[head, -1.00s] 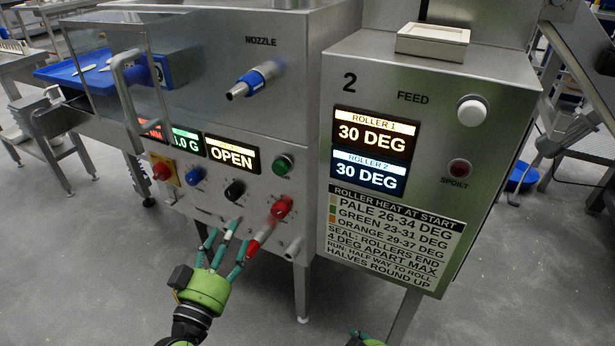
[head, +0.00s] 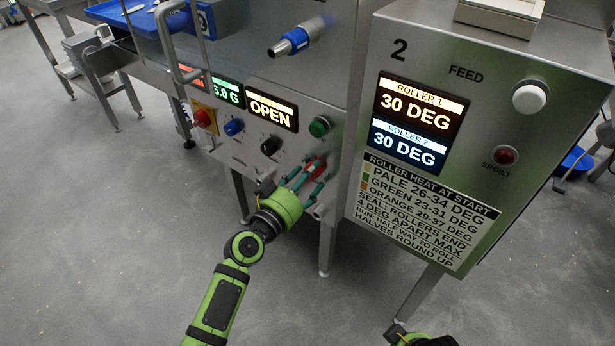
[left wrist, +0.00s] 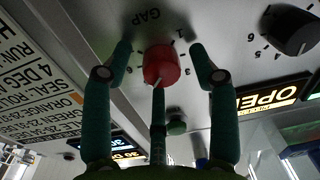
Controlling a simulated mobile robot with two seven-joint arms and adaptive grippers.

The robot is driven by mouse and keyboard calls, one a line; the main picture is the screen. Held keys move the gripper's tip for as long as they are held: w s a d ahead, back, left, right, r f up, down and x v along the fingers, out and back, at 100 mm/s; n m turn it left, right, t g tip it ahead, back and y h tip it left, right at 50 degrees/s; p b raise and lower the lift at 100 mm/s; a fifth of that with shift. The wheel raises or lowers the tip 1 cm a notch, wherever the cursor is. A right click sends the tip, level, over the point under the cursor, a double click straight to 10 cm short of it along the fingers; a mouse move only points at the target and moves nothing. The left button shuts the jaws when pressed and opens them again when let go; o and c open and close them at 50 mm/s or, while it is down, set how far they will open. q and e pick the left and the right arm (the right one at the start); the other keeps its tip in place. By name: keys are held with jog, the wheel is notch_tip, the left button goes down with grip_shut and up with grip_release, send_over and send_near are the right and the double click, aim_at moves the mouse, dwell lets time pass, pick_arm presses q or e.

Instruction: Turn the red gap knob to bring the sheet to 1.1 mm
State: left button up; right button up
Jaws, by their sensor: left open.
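The red gap knob (head: 315,166) is on the lower front panel of the machine, partly hidden by my fingers. In the left wrist view the knob (left wrist: 161,66) sits beside the upside-down word GAP, within a ring of marks and numbers. A pale pointer line shows on its lower side. My left gripper (head: 303,180) is open in front of the knob. In the left wrist view its fingers (left wrist: 162,52) stand on both sides of the knob with gaps, and a third finger is below.
A black knob (head: 270,146), a blue knob (head: 233,127), a green button (head: 320,127) and a red button on yellow (head: 203,118) are nearby. A display reads OPEN (head: 271,107). The feed cabinet (head: 365,120) stands close on the right.

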pick_arm(q)
jog(key=c, duration=1.1)
jog(key=shift+c, duration=0.2)
jog(key=shift+f, duration=0.1)
